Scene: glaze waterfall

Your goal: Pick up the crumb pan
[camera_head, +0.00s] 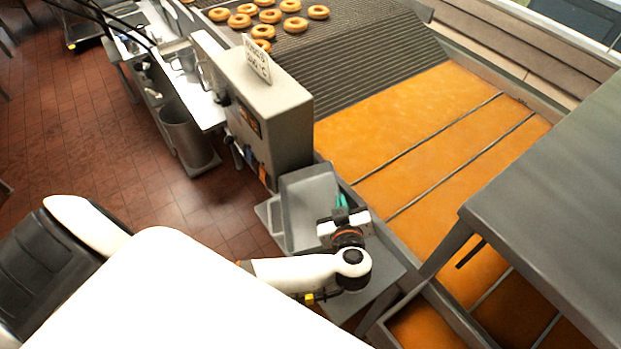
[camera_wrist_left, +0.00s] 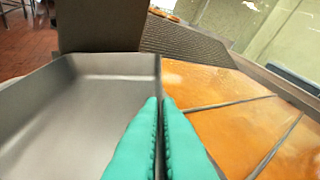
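The crumb pan (camera_head: 308,198) is a grey, rectangular, shallow metal pan on a metal ledge beside the fryer. It looks empty, and its inside fills the left of the left wrist view (camera_wrist_left: 75,110). My left gripper (camera_head: 342,202) is at the pan's right side wall. Its teal fingers (camera_wrist_left: 162,105) are close together, one on each side of that wall, with the rim running between them. They look shut on it, though the contact itself is hidden. The near end of the pan is partly hidden by my left wrist. My right gripper is not in view.
A grey control box (camera_head: 275,115) with a small sign (camera_head: 257,60) stands just behind the pan. The orange oil bed (camera_head: 430,140) lies right of it, with donuts (camera_head: 290,25) on the ribbed conveyor beyond. A grey table (camera_head: 560,200) is at right. Tiled floor lies left.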

